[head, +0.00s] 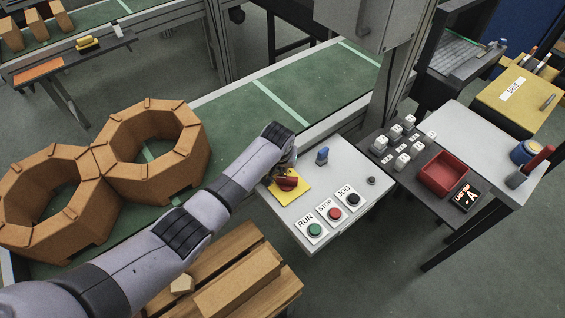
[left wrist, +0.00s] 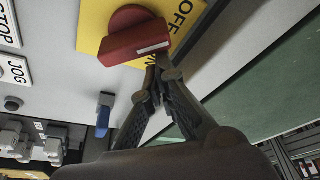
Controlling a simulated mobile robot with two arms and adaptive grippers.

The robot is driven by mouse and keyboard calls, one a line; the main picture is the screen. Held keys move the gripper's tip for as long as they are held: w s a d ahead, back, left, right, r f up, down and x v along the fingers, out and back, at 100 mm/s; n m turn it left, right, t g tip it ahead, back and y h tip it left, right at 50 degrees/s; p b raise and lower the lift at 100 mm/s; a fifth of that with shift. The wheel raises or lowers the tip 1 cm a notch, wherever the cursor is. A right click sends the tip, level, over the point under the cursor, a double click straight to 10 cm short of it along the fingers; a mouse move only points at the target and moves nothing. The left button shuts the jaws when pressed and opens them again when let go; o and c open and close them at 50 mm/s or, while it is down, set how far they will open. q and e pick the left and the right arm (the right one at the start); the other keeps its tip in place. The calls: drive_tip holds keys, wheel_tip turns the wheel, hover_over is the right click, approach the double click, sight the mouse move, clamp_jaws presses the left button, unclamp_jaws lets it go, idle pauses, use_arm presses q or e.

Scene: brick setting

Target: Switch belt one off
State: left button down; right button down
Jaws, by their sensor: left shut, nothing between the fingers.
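A red rotary knob (head: 288,183) sits on a yellow plate (head: 298,196) on the grey control panel (head: 325,188). In the left wrist view the knob (left wrist: 132,38) has a white mark toward its right end, and the word OFF is printed on the yellow plate (left wrist: 182,16) just beyond it. My left gripper (left wrist: 158,62) is shut and empty, its fingertips at the knob's marked end; I cannot tell whether they touch. In the head view my left wrist partly hides the knob. My right gripper is in neither view.
The panel also bears a blue switch (head: 322,156) and RUN (head: 315,230), STOP (head: 334,214) and JOG (head: 352,199) buttons. Behind runs a green belt (head: 270,97) with brick rings (head: 150,148) at left. A wooden pallet (head: 230,282) stands in front; a side table with a red tray (head: 444,173) is right.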

sight(281, 186)
use_arm(q)
drive_tip(key=v, duration=1.1)
drive_tip(key=shift+r, duration=0.35)
drive_tip(key=shift+s, duration=0.1)
